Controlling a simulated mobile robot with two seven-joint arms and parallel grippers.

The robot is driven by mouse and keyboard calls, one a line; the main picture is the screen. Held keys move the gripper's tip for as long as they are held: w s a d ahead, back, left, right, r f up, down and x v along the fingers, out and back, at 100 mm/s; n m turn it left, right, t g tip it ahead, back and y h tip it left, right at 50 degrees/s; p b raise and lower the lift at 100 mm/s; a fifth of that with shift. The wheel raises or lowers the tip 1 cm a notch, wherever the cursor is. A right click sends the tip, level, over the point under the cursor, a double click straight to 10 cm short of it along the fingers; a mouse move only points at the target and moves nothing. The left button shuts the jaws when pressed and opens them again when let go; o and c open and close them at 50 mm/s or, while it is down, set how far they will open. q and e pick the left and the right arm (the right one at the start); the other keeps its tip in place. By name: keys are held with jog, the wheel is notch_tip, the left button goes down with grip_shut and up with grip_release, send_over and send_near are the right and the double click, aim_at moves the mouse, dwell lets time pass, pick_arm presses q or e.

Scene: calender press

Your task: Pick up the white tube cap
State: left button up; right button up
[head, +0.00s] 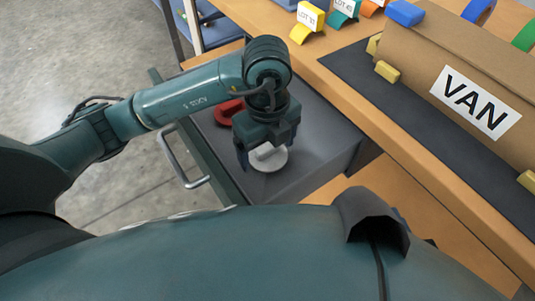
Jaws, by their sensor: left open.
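The white tube cap (270,162) is a round white disc with a raised part on top. It lies on the grey floor of an open drawer (316,166). My left gripper (266,163) is right over the cap with its dark fingers apart, one on each side of the cap's raised part. I cannot tell whether the fingers touch it. The gripper hides part of the cap. My right gripper is not in view.
A red round object (226,112) lies in the drawer behind my gripper. The drawer has a metal handle (180,160). A cardboard box marked VAN (425,55) stands on a dark mat (366,84) on the wooden bench. Yellow and teal lot tags (310,16) stand at the back.

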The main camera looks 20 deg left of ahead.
pick_arm(q)
jog(key=shift+f, duration=0.1)
jog(key=shift+c, duration=0.2)
jog(key=c, duration=0.7)
jog(key=shift+c, duration=0.2)
